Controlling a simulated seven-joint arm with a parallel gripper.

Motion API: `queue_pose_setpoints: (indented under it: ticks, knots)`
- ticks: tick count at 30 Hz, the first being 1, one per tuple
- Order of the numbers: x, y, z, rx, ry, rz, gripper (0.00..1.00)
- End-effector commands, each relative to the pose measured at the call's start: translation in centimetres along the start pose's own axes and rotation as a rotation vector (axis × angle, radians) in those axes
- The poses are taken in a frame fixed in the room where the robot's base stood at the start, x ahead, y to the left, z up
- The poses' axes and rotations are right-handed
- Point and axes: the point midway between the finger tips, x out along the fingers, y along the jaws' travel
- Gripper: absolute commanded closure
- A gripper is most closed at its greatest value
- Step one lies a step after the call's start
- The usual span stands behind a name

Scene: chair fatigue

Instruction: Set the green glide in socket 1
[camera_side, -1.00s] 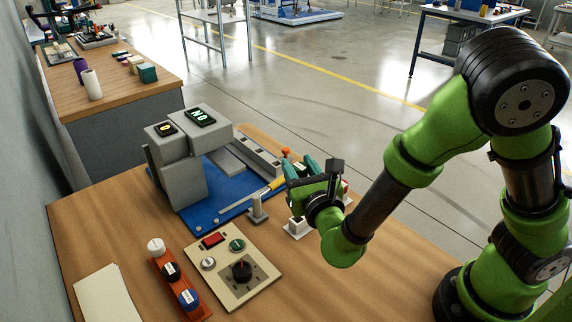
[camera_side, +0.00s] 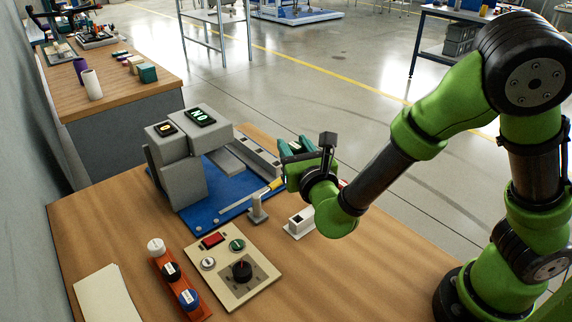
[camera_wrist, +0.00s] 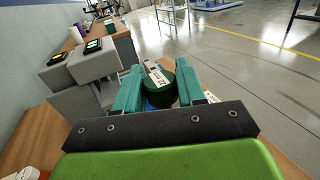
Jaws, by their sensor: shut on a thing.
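My gripper (camera_side: 287,151) is shut on the green glide (camera_wrist: 163,95), a dark green round piece that sits between the two teal fingers in the wrist view. A white label strip with dark print shows on its top. In the side view the fingers mostly hide the glide. The gripper is raised above the table, at the right end of the blue base plate (camera_side: 195,213). A grey rail (camera_side: 257,155) with dark openings lies along the back of that plate; I cannot tell which opening is socket 1.
A grey machine (camera_side: 178,178) with lit displays stands on the plate. A yellow-handled tool (camera_side: 272,186) rests on a small stand. A white block (camera_side: 301,220) stands below the gripper. A control panel (camera_side: 260,287) and an orange-red rack (camera_side: 181,290) with white, black and blue pieces are in front.

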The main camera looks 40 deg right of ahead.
Motion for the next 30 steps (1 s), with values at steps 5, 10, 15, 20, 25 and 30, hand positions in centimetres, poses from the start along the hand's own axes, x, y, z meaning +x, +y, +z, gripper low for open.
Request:
queue_pose_setpoints:
  ticks: [5, 10, 15, 20, 25, 30]
  knots:
    - [3.8, -0.3, -0.2, 0.000, -0.001, -0.005, 0.90]
    - [7.2, -0.5, -0.4, -0.002, -0.002, -0.004, 0.90]
    - [10.2, -0.5, -0.6, 0.000, -0.002, -0.002, 0.90]
    - [12.0, -0.6, -0.7, 0.000, -0.001, -0.001, 0.90]
    - [12.8, -0.6, -0.7, 0.001, -0.001, 0.000, 0.90]
    - [12.9, -0.6, -0.7, 0.001, -0.001, 0.000, 0.90]
